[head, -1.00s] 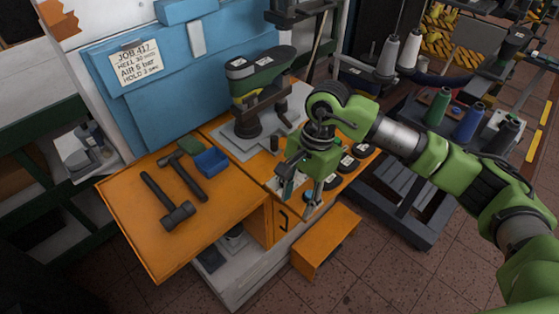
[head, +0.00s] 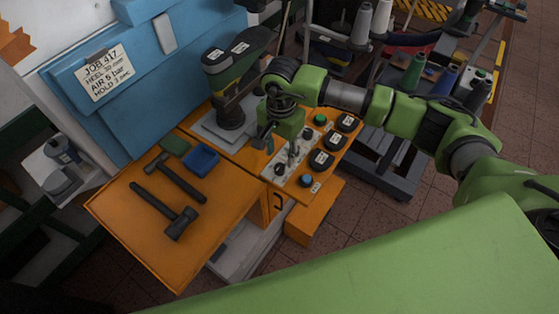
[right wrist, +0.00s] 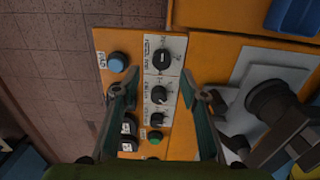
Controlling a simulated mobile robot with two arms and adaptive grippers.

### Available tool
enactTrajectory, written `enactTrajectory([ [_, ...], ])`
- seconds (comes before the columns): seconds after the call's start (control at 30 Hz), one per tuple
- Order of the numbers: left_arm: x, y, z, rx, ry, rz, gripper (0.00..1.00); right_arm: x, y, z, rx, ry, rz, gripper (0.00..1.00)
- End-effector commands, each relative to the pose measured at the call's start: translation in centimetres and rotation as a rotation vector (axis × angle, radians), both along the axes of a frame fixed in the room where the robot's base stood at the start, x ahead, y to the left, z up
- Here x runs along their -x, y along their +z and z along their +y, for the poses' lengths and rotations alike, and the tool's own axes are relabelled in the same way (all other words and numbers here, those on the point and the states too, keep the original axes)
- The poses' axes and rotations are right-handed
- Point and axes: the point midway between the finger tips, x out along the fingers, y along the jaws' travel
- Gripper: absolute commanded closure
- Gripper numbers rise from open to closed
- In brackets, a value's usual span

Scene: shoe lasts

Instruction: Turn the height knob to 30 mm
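The control panel has a white strip (right wrist: 150,80) with several black knobs. The top knob (right wrist: 162,59), middle knob (right wrist: 158,95) and lower knob (right wrist: 156,119) have small printed labels. I cannot read these well enough to tell which is the height knob or its setting. In the head view a black knob (head: 279,170) shows at the strip's near end. My right gripper (head: 281,150) is above the strip. In the right wrist view its fingers (right wrist: 160,77) are apart, either side of the strip, with nothing between them gripped. My left gripper is out of view.
A job card (head: 104,72) on the blue cabinet reads 417, 30 mm, 6 bar, 3 sec. A blue button (right wrist: 118,62), green button (right wrist: 155,137) and black round pads (right wrist: 129,127) flank the knobs. The press (head: 232,85) stands close behind. Hammers (head: 176,222) lie on the orange bench.

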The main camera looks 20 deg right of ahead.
Motion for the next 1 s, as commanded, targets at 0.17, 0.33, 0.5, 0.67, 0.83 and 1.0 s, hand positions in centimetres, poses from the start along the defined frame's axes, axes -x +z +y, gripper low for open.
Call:
enactTrajectory([
  [0.17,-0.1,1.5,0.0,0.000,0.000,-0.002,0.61,0.1,-3.4,0.1,-0.001,0.000,0.003,0.61],
  [0.33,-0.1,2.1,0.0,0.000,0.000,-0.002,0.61,0.0,-5.7,0.1,0.000,0.000,0.001,0.61],
  [0.5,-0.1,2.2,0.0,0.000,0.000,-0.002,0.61,0.0,-6.6,0.1,-0.001,0.001,-0.001,0.61],
  [0.67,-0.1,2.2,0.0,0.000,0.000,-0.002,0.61,0.0,-6.8,0.1,-0.001,0.001,-0.002,0.61],
  [0.83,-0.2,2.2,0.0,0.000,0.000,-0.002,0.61,0.0,-6.8,0.1,-0.001,0.001,-0.001,0.79],
  [1.0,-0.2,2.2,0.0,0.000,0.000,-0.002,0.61,0.0,-6.7,0.1,-0.001,0.001,-0.001,0.99],
])
